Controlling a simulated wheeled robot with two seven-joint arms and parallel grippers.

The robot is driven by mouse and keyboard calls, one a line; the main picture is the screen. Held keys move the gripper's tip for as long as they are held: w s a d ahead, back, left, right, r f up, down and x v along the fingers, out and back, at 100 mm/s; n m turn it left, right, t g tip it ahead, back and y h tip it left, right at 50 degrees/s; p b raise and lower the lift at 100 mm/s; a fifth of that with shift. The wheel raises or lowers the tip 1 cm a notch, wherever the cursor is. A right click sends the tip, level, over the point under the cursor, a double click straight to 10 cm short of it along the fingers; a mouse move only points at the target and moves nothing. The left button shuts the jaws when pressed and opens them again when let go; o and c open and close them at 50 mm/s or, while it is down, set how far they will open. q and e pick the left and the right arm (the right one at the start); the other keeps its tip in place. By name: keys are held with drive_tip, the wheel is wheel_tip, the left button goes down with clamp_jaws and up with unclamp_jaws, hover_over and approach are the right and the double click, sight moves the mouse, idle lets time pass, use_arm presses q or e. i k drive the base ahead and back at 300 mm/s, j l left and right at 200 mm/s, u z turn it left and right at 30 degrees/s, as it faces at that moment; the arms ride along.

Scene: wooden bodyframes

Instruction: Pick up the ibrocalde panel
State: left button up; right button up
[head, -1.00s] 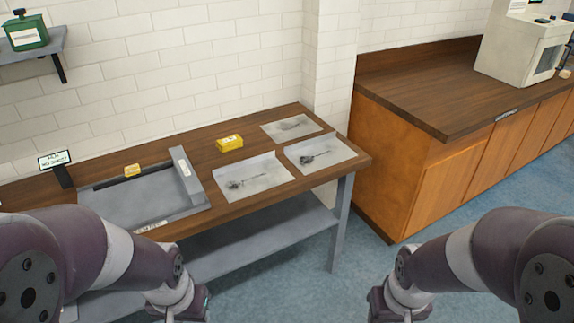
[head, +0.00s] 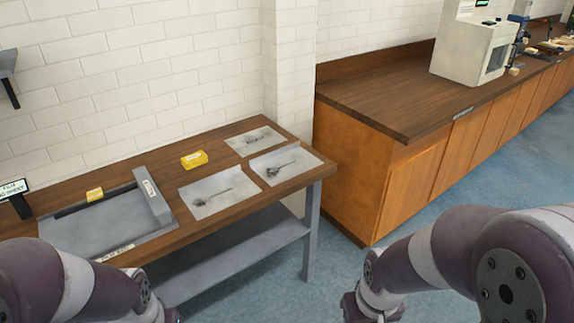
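No label reading "ibrocalde" can be made out, so I cannot tell which thing is the panel. Three flat pale sheets with dark plant-like marks lie on the wooden table: a front left sheet (head: 208,205), a front right sheet (head: 290,172) and a back sheet (head: 262,136). They lie close together at the table's right end. My two arms come in at the bottom left and bottom right, apart from the table top. Their grippers are below the picture's edge, so their fingers are hidden.
On the wooden table (head: 163,172) are a grey tray-like frame (head: 158,205) and a yellow box (head: 194,160). A small sign (head: 14,188) stands at the left. A brown counter (head: 395,100) with a white machine (head: 468,50) is at the right. Blue floor (head: 338,270) is open in front.

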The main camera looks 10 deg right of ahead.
sight(276, 167)
drive_tip(key=i+z, duration=0.15)
drive_tip(key=z, duration=0.3)
drive_tip(key=i+j+z, duration=0.1)
drive_tip(key=z, duration=0.35)
drive_tip(key=i+j+z, duration=0.15)
drive_tip(key=z, duration=0.3)
drive_tip(key=i+j+z, duration=0.1)
drive_tip(key=j, duration=0.25)
drive_tip(key=i+j+z, duration=0.1)
drive_tip(key=i+j, duration=0.2)
drive_tip(key=i+j+z, duration=0.1)
drive_tip(key=j, duration=0.3)
drive_tip(key=i+j+z, duration=0.1)
drive_tip(key=j, duration=0.3)
drive_tip(key=i+j+z, duration=0.1)
drive_tip(key=i+j, duration=0.15)
drive_tip(key=j, duration=0.15)
